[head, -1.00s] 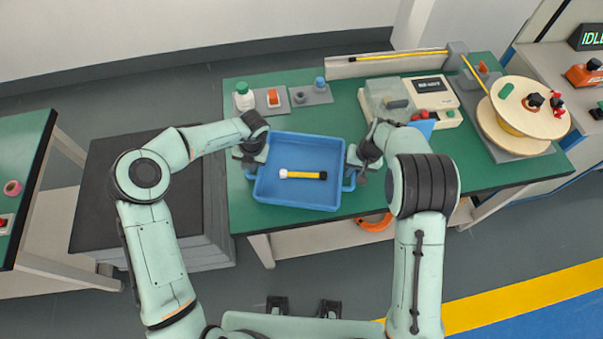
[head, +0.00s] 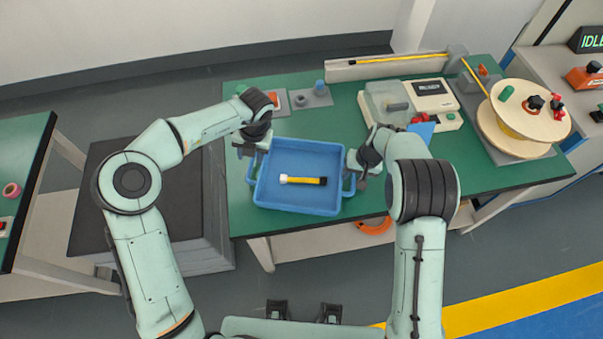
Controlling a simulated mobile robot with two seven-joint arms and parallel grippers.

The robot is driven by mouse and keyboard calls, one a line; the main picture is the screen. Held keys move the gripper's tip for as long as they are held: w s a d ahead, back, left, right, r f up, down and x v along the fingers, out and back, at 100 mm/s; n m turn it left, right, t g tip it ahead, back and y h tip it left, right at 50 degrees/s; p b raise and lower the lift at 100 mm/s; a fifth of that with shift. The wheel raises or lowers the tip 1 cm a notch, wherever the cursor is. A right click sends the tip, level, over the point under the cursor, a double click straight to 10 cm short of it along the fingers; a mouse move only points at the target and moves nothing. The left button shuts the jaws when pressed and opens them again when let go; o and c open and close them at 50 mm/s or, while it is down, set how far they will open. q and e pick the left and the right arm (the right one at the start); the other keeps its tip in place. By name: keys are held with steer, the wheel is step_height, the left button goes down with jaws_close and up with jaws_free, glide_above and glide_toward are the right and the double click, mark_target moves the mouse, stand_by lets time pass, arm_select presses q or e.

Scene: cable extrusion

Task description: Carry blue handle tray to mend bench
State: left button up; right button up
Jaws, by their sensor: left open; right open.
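The blue tray (head: 268,195) sits on the green bench top, with a handle on its left and right sides. A short yellow cable piece (head: 303,181) with a white end and a black end lies inside it. My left gripper (head: 246,152) is open, above the tray's back left corner and clear of the left handle as far as I can tell. My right gripper (head: 358,176) is open at the tray's right handle (head: 349,185); its fingers partly hide that handle, and contact cannot be told.
The green bench (head: 290,127) holds a beige machine (head: 432,97) and a cable spool (head: 527,110) to the right. A dark-topped stack (head: 100,205) stands left of it. Another green bench (head: 22,140) is at the far left, with a pink ring (head: 11,190) on it.

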steer(key=shift+r, duration=0.15)
arm_select(q)
steer(key=shift+v, duration=1.25)
arm_select(e)
step_height(320, 180, up, 12)
steer(key=d, duration=0.2)
steer(key=shift+s+d+f, duration=0.15)
steer(key=shift+s+f, duration=0.05)
steer(key=shift+f, duration=0.05)
